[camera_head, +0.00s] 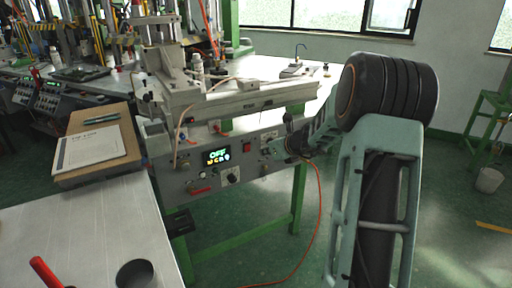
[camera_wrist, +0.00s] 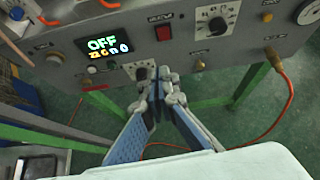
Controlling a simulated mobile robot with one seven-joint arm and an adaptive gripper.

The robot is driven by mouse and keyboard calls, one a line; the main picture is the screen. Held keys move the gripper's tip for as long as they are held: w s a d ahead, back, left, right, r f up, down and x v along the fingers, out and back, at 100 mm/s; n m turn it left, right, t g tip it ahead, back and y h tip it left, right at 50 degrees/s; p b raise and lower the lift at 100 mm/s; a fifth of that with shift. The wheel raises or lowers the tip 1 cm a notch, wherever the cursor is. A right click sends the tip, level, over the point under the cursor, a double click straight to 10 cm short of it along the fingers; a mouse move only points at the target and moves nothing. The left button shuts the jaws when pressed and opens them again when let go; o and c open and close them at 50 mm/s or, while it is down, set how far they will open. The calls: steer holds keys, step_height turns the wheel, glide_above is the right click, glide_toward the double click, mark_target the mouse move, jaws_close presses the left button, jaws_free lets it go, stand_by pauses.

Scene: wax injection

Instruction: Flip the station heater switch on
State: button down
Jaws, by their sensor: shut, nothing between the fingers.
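The station's grey control panel (camera_head: 205,178) faces me below the bench top, and it fills the upper part of the wrist view (camera_wrist: 120,48). Its lit display (camera_wrist: 103,44) reads "OFF" in green, with smaller coloured characters below; it shows in the head view too (camera_head: 217,156). A red rocker switch (camera_wrist: 163,30) sits right of the display; it also shows in the head view (camera_head: 246,148). The labels are too small to read. My gripper (camera_wrist: 160,82) is shut and empty, below the red switch in the wrist view, covering part of a black knob (camera_wrist: 140,72). Contact cannot be told.
An orange hose (camera_wrist: 282,85) hangs from a brass fitting at the right. A clipboard with paper (camera_head: 90,147) and a dark cup (camera_head: 136,273) lie left.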

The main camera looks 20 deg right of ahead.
steer(key=shift+d+f+m, duration=0.2)
steer(key=shift+d+m, duration=0.3)
steer(key=shift+w, duration=0.1)
glide_toward(248, 148)
step_height(248, 148, down, 4)
steer(key=w, duration=0.3)
steer(key=shift+w+a+r+p, duration=0.3)
steer(key=shift+w+a+p, duration=0.25)
steer(key=shift+w+p, duration=0.15)
steer(key=shift+w+r, duration=0.1)
